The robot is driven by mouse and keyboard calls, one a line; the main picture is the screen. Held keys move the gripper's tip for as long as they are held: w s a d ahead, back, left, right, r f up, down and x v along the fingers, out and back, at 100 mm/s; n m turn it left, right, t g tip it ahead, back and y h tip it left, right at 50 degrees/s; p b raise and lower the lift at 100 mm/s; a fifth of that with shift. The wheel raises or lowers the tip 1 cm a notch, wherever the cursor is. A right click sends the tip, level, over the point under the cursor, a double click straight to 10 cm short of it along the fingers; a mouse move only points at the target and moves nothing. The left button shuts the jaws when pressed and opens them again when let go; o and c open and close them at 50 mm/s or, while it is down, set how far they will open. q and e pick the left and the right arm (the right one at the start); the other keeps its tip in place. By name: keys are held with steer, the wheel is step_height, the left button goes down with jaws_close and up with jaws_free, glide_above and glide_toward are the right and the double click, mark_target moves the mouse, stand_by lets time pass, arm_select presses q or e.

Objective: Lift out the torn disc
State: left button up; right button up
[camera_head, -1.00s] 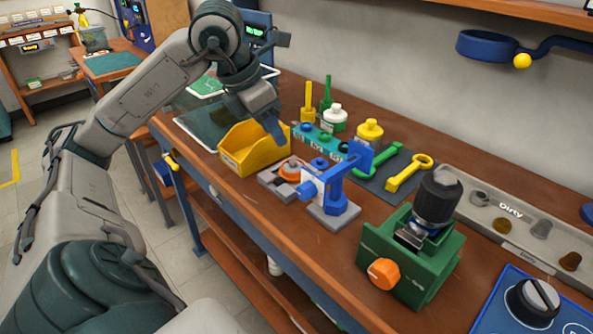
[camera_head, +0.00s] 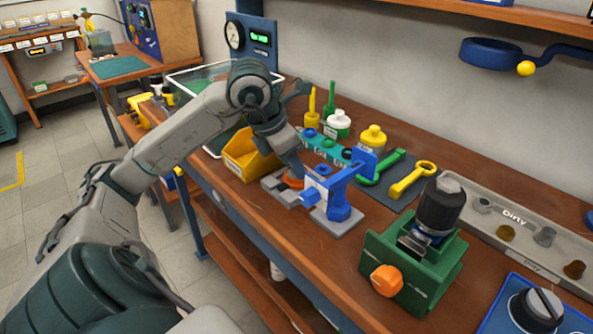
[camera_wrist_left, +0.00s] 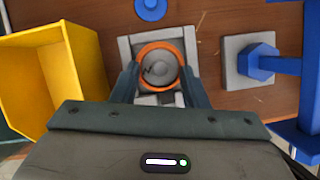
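An orange-rimmed disc (camera_wrist_left: 161,66) with a grey, dark-marked middle sits in a light grey block (camera_wrist_left: 126,52). In the head view the disc (camera_head: 291,182) shows only partly, because my left gripper (camera_head: 299,174) is just over it. In the wrist view my left gripper (camera_wrist_left: 160,80) points down at the block, its two fingers apart, one on each side of the disc's near part. Nothing shows held between them. I cannot tell whether the fingertips touch the rim. My right gripper is in neither view.
A yellow bin (camera_head: 240,160) stands close left of the block. A blue stand (camera_head: 338,198) on a grey base is close on the right. Beyond are bottles, a teal holder (camera_head: 322,146) and wrenches (camera_head: 411,181). A green vise (camera_head: 415,268) holds a black-topped part.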

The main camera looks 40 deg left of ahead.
arm_select(q)
steer(key=shift+s+d+f, duration=0.1)
steer(key=shift+d, duration=0.05)
steer(key=c, duration=0.7)
jaws_close()
